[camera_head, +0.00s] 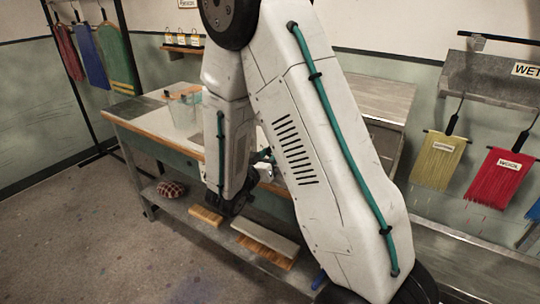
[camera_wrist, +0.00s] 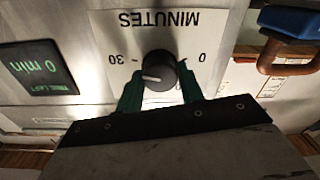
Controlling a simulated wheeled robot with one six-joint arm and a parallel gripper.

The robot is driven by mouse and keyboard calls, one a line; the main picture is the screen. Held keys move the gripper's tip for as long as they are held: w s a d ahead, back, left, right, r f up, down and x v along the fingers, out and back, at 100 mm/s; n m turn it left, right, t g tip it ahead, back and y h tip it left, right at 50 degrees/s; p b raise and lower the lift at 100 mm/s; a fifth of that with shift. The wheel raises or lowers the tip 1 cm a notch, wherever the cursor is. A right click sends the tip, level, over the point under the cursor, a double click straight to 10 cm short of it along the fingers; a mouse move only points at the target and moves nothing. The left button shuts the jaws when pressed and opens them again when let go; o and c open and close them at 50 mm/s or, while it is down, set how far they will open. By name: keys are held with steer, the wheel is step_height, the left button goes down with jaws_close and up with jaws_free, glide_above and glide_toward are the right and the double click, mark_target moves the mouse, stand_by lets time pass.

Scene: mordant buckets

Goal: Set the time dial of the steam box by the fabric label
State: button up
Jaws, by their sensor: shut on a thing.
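The steam box's pale front panel (camera_wrist: 45,22) fills much of the wrist view, seen upside down. Its black round time dial (camera_wrist: 159,66) sits on a white plate (camera_wrist: 225,22) marked MINUTES, with 30 on the left and 0 on the right. A dark display (camera_wrist: 38,68) on the left reads 0 min. In the head view my arm hides the dial and the gripper's tips.
A red fringed fabric (camera_head: 500,184) labelled WOOL and a yellow one (camera_head: 437,168) with an unreadable label hang at right. A bench (camera_head: 150,125) has brushes (camera_head: 264,246) on its lower shelf. A blue-handled copper pipe (camera_wrist: 268,56) is close right of the dial. Floor is open at left.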

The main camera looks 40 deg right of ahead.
stand_by(0.3)
steer(key=o, duration=1)
steer(key=v, duration=0.8)
steer(key=shift+f, duration=0.1)
steer(key=shift+w, duration=0.1)
